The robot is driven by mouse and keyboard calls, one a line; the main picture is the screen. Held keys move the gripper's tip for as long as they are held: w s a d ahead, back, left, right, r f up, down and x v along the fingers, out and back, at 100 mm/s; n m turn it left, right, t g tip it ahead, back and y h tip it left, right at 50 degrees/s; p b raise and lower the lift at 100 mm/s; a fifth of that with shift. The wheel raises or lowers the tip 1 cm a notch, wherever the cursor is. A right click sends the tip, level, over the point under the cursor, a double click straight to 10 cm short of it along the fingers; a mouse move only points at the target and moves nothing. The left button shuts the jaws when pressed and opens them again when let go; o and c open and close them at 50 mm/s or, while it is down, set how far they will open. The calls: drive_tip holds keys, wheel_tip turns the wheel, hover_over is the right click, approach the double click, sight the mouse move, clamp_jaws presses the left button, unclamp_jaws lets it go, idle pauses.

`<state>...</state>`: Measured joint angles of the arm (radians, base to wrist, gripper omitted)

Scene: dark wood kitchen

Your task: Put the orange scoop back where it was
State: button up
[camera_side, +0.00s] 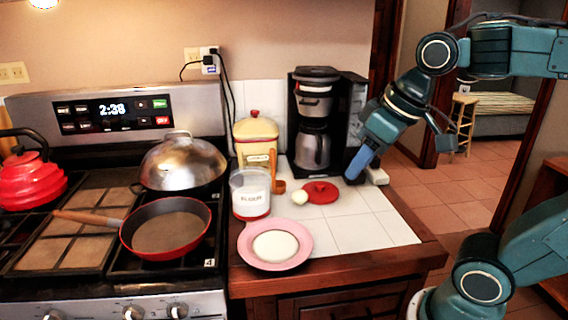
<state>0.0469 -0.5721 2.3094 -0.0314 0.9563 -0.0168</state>
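The orange scoop (279,185) stands close behind and to the right of a clear canister, its handle pointing up in front of the yellow canister. Whether it touches either canister is unclear. The clear canister (250,193) has a white label and white contents, and its top appears open. A red round lid (320,192) lies on the white tiles to the right. My gripper (361,166) hangs low in front of the coffee maker's right side, well right of the scoop and apart from it. I see no object in it, and its finger gap cannot be made out.
A coffee maker (315,120) stands behind, next to the yellow canister (256,140). A pink plate (274,262) with white contents sits at the counter's front left. A small white object (299,198) lies by the lid. The stove with pans is left. Tiles at front right are clear.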

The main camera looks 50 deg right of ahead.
drive_tip(key=s+f, duration=0.3)
drive_tip(key=s, duration=0.1)
drive_tip(key=shift+s+a+f, duration=0.25)
drive_tip(key=shift+s+f, duration=0.05)
drive_tip(key=shift+s, duration=0.1)
